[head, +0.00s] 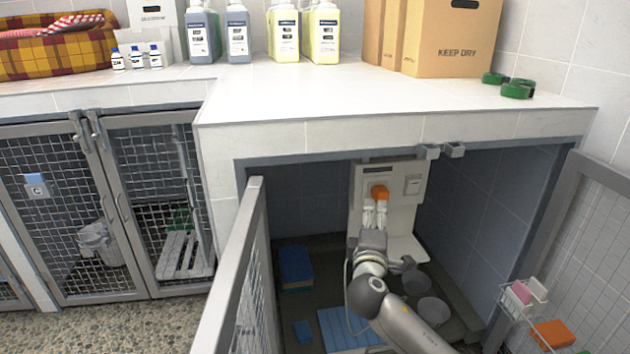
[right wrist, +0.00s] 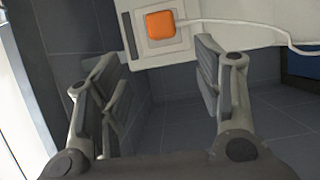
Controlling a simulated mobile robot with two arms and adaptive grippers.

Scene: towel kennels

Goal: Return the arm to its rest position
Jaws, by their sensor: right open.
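My right arm reaches into the open kennel under the white counter. My right gripper (head: 375,203) is inside it, in front of a white panel unit (head: 413,205) at the back wall. An orange square piece (head: 379,191) sits on this unit, just beyond the fingertips. In the right wrist view the gripper (right wrist: 165,75) is open with nothing between its fingers. The orange piece (right wrist: 160,25) lies ahead of the fingers, apart from them, and a white cable runs beside it. My left gripper is not in view.
Open mesh doors stand left (head: 237,280) and right (head: 590,250) of the kennel opening. Two grey bowls (head: 432,311), a blue folded towel (head: 296,266) and a light blue mat (head: 345,328) lie on its floor. The right door carries a wire basket (head: 520,300). Bottles and boxes stand on the counter (head: 400,98).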

